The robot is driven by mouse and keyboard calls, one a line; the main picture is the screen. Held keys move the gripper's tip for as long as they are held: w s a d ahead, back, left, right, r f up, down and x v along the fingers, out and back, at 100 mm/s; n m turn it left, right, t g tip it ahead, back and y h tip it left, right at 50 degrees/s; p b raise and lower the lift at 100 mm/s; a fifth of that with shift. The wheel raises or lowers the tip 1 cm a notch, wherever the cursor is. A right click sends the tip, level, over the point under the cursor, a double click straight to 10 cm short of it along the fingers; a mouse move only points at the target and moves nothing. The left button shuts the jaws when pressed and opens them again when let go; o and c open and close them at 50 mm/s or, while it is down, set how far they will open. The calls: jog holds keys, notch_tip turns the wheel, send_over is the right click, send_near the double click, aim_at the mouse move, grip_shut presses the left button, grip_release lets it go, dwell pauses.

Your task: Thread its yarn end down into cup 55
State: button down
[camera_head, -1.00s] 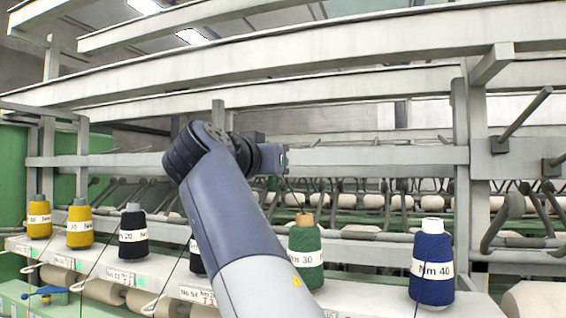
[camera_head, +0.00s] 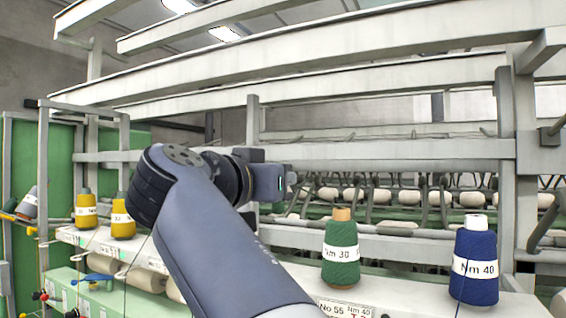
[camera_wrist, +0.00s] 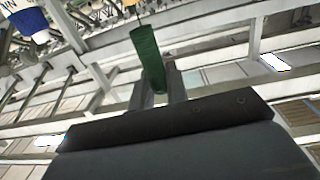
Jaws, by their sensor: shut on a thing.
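The green yarn cone marked Nm 30 (camera_head: 341,268) stands upright on the shelf right of my arm in the head view. Below it, a label reading No 55 (camera_head: 338,308) shows at the bottom edge; I cannot make out cup 55 itself. My gripper (camera_wrist: 160,92) is shut on a slim green piece (camera_wrist: 147,58), seemingly the yarn end, which sticks out beyond the fingers in the wrist view. In the head view my wrist is left of the green cone and above shelf level; the fingertips cannot be made out there.
A blue cone marked Nm 40 (camera_head: 474,262) stands right of the green one. Two yellow cones (camera_head: 122,220) stand far left. Pale rails (camera_head: 300,80) cross above, and an upright post (camera_head: 527,170) is at right. My arm hides the shelf's middle.

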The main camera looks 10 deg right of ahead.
jog(key=s+a+f+b, duration=0.2)
jog(key=f, duration=0.6)
jog(key=s+a+f+b, duration=0.2)
jog(key=f, duration=0.7)
jog(key=s+a+f+b, duration=0.1)
jog(key=s+a+f, duration=0.1)
jog(key=f, duration=0.6)
jog(key=w+f+b, duration=0.4)
jog(key=f+b, duration=0.7)
jog(key=b, duration=0.2)
jog(key=b+x, duration=0.3)
jog(key=x, duration=0.4)
jog(key=shift+s+a+f+b, duration=0.1)
jog(key=shift+s+a+b, duration=0.3)
jog(key=shift+s, duration=0.4)
jog(key=shift+s+a+f+b, duration=0.1)
jog(key=shift+s+a+b, duration=0.25)
jog(key=shift+s, duration=0.4)
jog(key=shift+s+a+f+b, duration=0.1)
jog(key=shift+s+a+b, duration=0.25)
jog(key=shift+s, duration=0.45)
jog(key=shift+a, duration=0.1)
